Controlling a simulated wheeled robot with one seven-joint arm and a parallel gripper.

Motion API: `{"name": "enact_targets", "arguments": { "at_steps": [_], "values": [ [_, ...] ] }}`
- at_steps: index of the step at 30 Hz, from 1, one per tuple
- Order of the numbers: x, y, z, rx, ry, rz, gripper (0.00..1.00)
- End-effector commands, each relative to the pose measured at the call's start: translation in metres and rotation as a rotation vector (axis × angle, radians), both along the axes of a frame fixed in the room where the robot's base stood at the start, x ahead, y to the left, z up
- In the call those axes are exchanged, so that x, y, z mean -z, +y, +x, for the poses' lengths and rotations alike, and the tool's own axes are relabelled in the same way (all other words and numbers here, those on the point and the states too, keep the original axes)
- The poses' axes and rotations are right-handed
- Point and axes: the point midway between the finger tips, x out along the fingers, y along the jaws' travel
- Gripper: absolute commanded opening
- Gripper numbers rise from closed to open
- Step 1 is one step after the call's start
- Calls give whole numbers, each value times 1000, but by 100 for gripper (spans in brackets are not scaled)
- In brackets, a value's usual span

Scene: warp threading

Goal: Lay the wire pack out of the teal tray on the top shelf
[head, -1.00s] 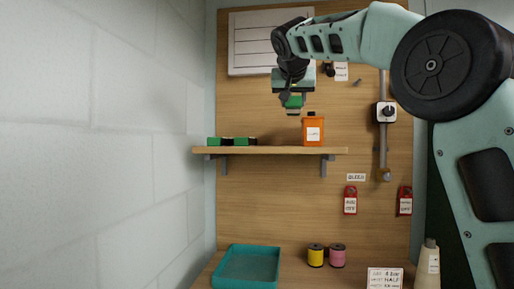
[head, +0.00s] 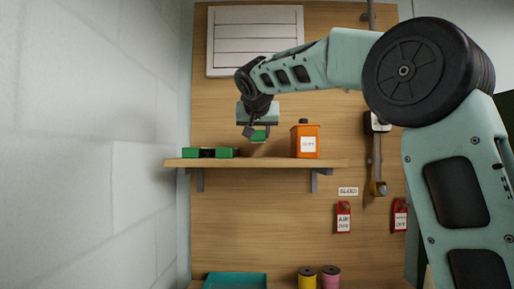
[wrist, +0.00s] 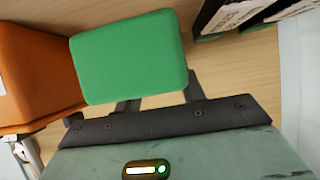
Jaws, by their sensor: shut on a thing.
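The wire pack is a green block (head: 260,136), held in my gripper (head: 258,130) just above the top shelf (head: 255,163). In the wrist view the green pack (wrist: 130,57) fills the middle, with my gripper (wrist: 135,103) shut on its near edge. Its underside is hidden, so I cannot tell whether it touches the shelf. The teal tray (head: 235,281) is at the bottom of the head view, cut off by the frame; only its back part shows.
An orange container (head: 306,142) stands on the shelf right of the held pack; it is close beside the pack in the wrist view (wrist: 35,75). Green and black packs (head: 210,153) lie on the shelf's left. Bare shelf shows between. Yellow (head: 307,279) and pink (head: 331,278) spools sit below.

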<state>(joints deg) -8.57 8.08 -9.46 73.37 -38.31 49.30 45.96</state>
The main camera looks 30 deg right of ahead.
Motion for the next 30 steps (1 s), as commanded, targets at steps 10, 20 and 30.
{"name": "enact_targets", "arguments": {
  "at_steps": [10, 20, 30],
  "values": [
    [38, 0, 0, -1, 0, -2, 4],
    [43, 0, 0, -1, -4, 0, 4],
    [45, 0, 0, -1, 0, 0, 62]
  ]
}}
